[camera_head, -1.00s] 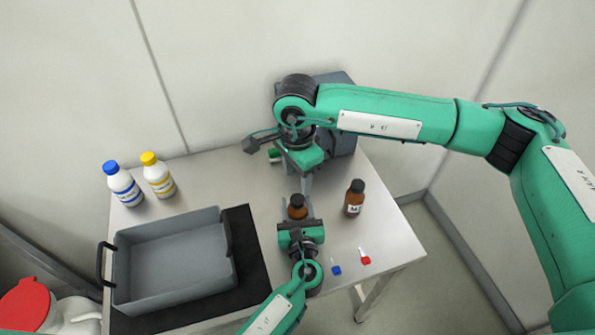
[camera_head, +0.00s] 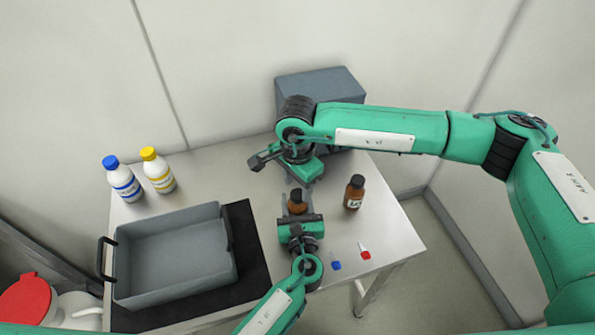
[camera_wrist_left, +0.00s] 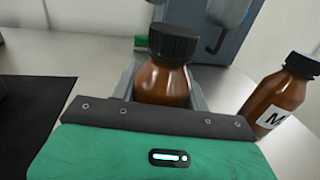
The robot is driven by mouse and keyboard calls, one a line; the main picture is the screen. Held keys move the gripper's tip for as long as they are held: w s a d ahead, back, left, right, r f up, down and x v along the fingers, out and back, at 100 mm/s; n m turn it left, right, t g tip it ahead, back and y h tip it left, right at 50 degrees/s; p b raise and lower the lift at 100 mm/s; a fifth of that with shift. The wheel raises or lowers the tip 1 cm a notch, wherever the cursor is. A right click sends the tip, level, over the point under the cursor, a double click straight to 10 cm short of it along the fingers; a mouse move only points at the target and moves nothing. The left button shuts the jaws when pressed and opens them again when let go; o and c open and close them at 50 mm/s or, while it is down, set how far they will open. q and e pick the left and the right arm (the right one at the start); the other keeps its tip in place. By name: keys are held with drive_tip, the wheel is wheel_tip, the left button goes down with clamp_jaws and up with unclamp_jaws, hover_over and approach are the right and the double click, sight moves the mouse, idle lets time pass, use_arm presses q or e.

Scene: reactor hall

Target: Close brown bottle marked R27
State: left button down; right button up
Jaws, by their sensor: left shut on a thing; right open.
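A brown bottle with a black cap (camera_head: 297,203) stands on the table, between the fingers of my left gripper (camera_head: 298,212). In the left wrist view, the held bottle (camera_wrist_left: 162,85) has its black cap (camera_wrist_left: 173,43) sitting on its neck; I cannot tell how tight it is. Its label is hidden. My right gripper (camera_head: 298,184) is open and empty, just behind and above the cap, apart from it. A second brown bottle (camera_head: 354,193) stands capped to the right; its label starts with M in the left wrist view (camera_wrist_left: 278,105).
A grey tray (camera_head: 122,262) on a black mat (camera_head: 247,240) fills the left of the table. Blue-capped (camera_head: 123,180) and yellow-capped (camera_head: 158,172) white bottles stand behind it. A blue item (camera_head: 336,265) and a red item (camera_head: 364,252) lie front right. A grey box (camera_head: 318,84) stands behind.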

drive_tip(key=shift+f, duration=1.25)
drive_tip(key=c, duration=1)
drive_tip(key=o, duration=1.2)
drive_tip(key=shift+c, duration=0.2)
wheel_tip(320, 180, up, 12)
